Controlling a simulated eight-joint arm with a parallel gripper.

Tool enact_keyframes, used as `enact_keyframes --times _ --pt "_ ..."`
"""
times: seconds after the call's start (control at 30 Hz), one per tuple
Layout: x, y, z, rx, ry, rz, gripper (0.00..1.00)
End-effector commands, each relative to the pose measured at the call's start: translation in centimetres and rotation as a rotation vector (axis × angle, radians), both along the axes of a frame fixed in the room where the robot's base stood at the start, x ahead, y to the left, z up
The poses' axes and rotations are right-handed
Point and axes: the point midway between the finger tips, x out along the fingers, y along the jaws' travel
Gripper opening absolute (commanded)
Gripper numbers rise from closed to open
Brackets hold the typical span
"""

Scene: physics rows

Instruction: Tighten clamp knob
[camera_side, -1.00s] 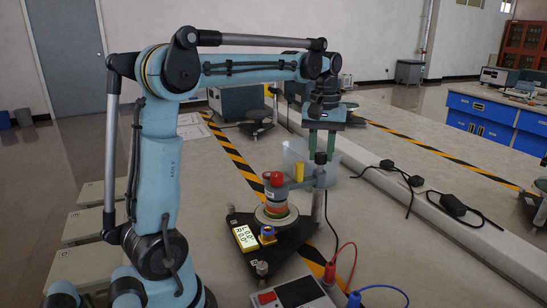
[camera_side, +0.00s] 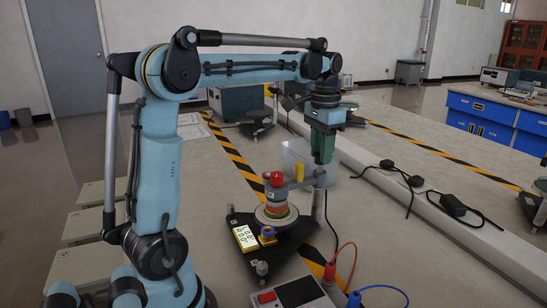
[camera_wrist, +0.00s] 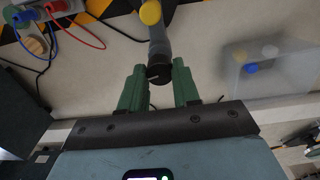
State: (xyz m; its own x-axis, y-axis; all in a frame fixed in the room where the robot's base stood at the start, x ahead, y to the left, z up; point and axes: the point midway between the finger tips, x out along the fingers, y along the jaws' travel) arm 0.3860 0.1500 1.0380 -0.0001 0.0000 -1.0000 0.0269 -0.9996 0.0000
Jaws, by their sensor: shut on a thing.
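The clamp knob is black and shows its dark end (camera_wrist: 159,75) between the fingertips in the wrist view. In the side view it is hidden behind my fingers. My gripper (camera_side: 322,158), with green fingers pointing down, is shut on the knob at the top of the metal post (camera_side: 317,205). The fingertips also show in the wrist view (camera_wrist: 159,70), one on each side of the knob. The grey clamp arm (camera_side: 301,182) reaches left from the post to a red cap (camera_side: 277,179) above a stack of coloured discs (camera_side: 276,206). A yellow cylinder (camera_side: 299,172) stands on the arm.
The black base plate (camera_side: 290,244) carries a lit display (camera_side: 245,238). A clear bin (camera_side: 296,152) stands close behind the post. A box with red and blue leads (camera_side: 292,293) lies in front. Black cables and a pale rail (camera_side: 440,217) are at right.

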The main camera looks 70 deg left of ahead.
Motion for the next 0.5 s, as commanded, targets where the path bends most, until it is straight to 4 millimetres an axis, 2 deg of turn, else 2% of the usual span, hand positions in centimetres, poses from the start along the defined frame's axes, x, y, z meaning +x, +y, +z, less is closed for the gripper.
enact_keyframes --times 0.2,0.5 --pt "0.00 -0.02 -0.02 0.000 0.000 -0.133 0.01" --pt "0.00 -0.02 -0.02 0.000 0.000 -0.225 0.01"
